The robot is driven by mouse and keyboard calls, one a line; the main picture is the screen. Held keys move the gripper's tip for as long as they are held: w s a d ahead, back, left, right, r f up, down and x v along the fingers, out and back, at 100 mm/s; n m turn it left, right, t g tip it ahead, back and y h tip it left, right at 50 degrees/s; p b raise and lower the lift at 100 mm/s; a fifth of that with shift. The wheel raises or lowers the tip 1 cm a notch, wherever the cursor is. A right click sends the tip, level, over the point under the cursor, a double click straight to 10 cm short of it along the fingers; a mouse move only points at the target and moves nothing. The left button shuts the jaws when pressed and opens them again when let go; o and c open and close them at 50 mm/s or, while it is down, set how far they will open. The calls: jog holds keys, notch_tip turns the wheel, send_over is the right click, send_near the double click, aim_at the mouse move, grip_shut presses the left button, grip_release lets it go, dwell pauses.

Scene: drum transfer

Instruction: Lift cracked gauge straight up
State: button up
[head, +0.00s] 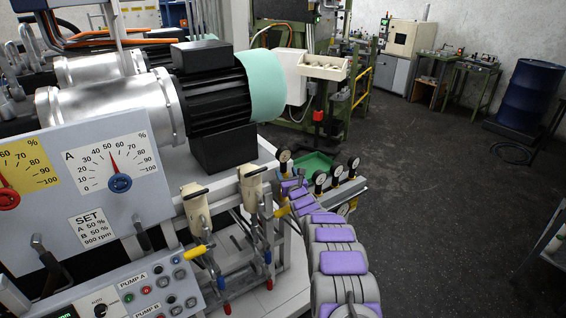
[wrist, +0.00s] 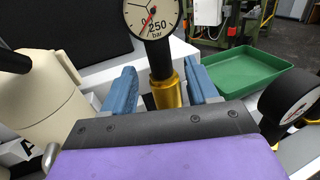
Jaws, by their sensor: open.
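A round pressure gauge (wrist: 152,18) with a white dial, black rim and red needle stands upright on a brass stem (wrist: 166,92) in the wrist view. My gripper (wrist: 160,80) is open, with one blue jaw on each side of the stem, below the dial. A gap shows on the left; contact on the right is unclear. In the head view this gauge (head: 284,156) stands at the end of my purple-padded arm, where my gripper is small and partly hidden.
Several other gauges (head: 336,168) stand just right of my gripper; a dark-rimmed one (wrist: 290,97) is close in the wrist view. A green tray (wrist: 245,82) lies behind. A cream canister (wrist: 40,105) stands close on the left. Open floor (head: 430,200) lies to the right.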

aim_at(285, 170)
jog(key=shift+b+x, duration=0.35)
jog(key=shift+x, duration=0.8)
jog(key=shift+w, duration=0.25)
jog(key=shift+w+a+f, duration=0.15)
jog(key=shift+w+a, duration=0.05)
jog(key=shift+w, duration=0.25)
jog(key=shift+w+a+b, duration=0.25)
jog(key=shift+w+b, duration=0.1)
jog(key=shift+w, duration=0.3)
jog(key=shift+c, duration=0.4)
grip_shut()
